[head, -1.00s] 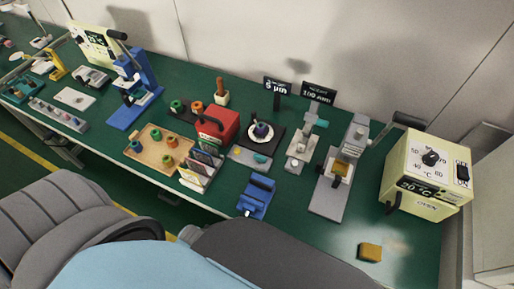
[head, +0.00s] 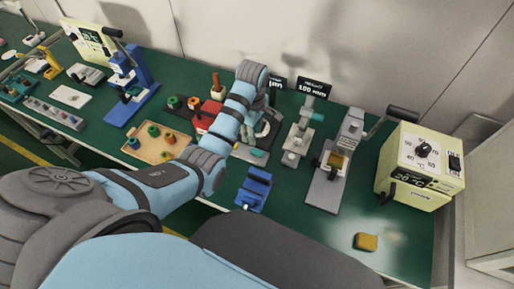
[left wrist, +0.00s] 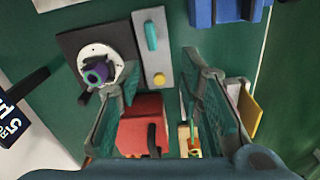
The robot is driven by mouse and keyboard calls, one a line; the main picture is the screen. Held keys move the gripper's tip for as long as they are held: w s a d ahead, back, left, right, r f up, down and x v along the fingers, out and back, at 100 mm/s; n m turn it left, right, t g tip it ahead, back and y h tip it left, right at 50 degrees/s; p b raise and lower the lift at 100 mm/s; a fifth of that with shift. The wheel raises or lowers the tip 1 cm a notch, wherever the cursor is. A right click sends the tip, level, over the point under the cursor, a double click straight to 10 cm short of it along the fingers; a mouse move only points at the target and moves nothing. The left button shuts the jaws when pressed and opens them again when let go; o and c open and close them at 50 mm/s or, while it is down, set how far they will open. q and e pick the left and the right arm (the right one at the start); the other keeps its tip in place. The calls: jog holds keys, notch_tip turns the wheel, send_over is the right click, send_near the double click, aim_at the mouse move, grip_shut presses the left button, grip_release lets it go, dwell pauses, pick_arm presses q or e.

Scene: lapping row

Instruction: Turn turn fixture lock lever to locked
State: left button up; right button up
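A black fixture base (left wrist: 112,40) carries a white disc with a purple and teal part (left wrist: 97,72) at its centre. A short dark handle sticks out at the disc's edge in the left wrist view. Beside it lies a grey plate (left wrist: 142,29) with a teal lever (left wrist: 151,36) and a yellow button (left wrist: 159,80). I cannot tell which handle is the lock lever. My left gripper (left wrist: 160,72) is open and empty, its fingers spread above the bench near the disc and plate. In the head view the left gripper (head: 268,108) partly hides the fixture. My right gripper is out of view.
A red box with a black handle (left wrist: 141,140) lies below the fingers in the left wrist view. A blue holder (head: 254,188), a wooden tray (head: 146,155), a grey press (head: 328,190) and a cream oven (head: 420,165) stand around. The front right bench is mostly clear.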

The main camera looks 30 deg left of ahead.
aim_at(257, 151)
pick_arm(q)
jog(key=shift+n, duration=0.8)
jog(key=f+b, duration=0.1)
jog(key=f, duration=0.3)
jog(key=w+f+b, duration=0.1)
jog(key=f, duration=0.3)
jog(key=w+f+b, duration=0.1)
jog(key=f+b, duration=0.1)
jog(key=f, duration=0.2)
jog(key=shift+d, duration=0.2)
jog(key=shift+s, duration=0.1)
jog(key=shift+c, duration=0.2)
grip_shut()
